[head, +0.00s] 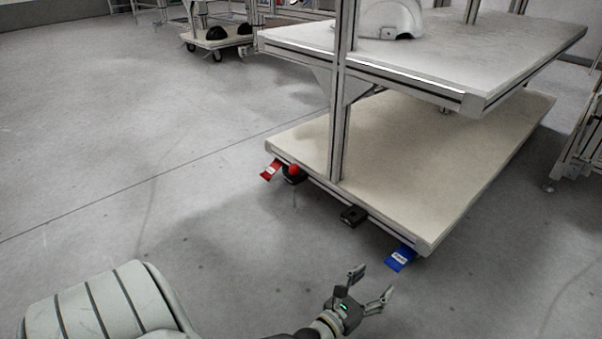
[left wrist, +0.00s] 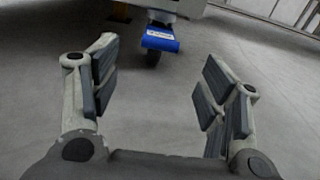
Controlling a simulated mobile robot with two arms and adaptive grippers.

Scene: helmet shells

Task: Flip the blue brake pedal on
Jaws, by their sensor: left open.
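The blue brake pedal (head: 400,258) sticks out under the near right corner of the cart's lower shelf (head: 400,165) in the head view. My right gripper is not in view.
A red pedal (head: 271,170) sits at the shelf's left corner, beside a red knob (head: 294,169). A white helmet shell (head: 391,18) rests on the upper shelf (head: 500,55). The floor to the left is clear.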

